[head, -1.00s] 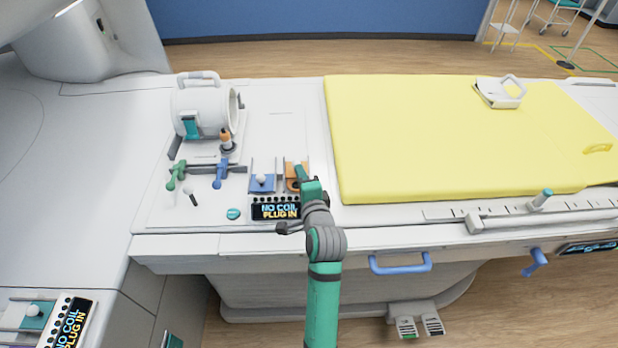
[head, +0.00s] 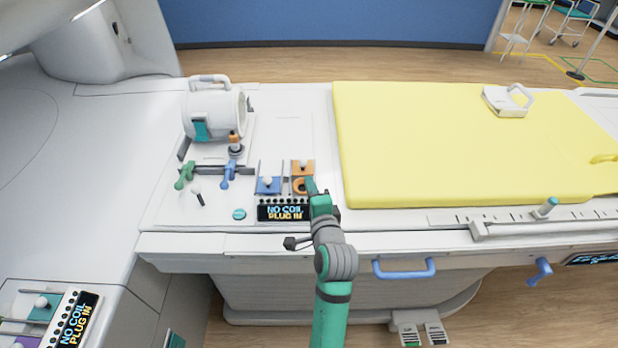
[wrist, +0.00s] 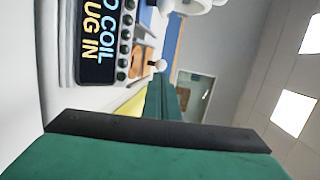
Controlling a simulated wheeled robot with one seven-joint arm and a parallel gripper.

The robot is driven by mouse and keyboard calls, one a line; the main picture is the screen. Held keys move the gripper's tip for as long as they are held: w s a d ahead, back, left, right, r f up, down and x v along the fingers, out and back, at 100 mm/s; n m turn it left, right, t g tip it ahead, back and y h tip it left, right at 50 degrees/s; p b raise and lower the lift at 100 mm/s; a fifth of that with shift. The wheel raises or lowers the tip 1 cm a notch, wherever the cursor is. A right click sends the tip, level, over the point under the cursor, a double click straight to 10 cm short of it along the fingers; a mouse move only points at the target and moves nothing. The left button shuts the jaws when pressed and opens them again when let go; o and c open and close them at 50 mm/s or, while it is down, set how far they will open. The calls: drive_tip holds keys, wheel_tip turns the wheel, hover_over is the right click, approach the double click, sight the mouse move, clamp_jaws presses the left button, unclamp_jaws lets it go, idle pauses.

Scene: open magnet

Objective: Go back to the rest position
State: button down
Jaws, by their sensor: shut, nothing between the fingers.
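My gripper (head: 312,186) is at the end of my green and grey arm, in the lower middle of the head view. It is shut and empty, with its tip close beside the orange slider block (head: 303,168) on the white panel. The head view does not show clearly whether the tip touches the block. In the wrist view my green gripper (wrist: 162,100) reaches up from the dark bar, near a display (wrist: 97,42) with blue and yellow text. That display (head: 283,213) reads "NO COIL PLUG IN" in the head view.
A blue slider block (head: 268,185) is left of the orange one. A white coil cylinder (head: 213,114), green lever (head: 184,175) and blue lever (head: 229,174) stand further left. A yellow mattress (head: 430,150) lies right. A blue handle (head: 404,270) sits on the front edge.

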drive_tip(key=shift+d+v, duration=0.2)
drive_tip(key=shift+v, duration=3.65)
drive_tip(key=s+d+f+n+h, duration=0.1)
drive_tip(key=s+f+n+h, duration=0.35)
drive_tip(key=s+f, duration=1.1)
drive_tip(key=s+r+n, duration=0.2)
drive_tip(key=s+n, duration=0.8)
drive_tip(key=s, duration=1.1)
drive_tip(key=shift+s+r, duration=0.2)
drive_tip(key=shift+s, duration=0.15)
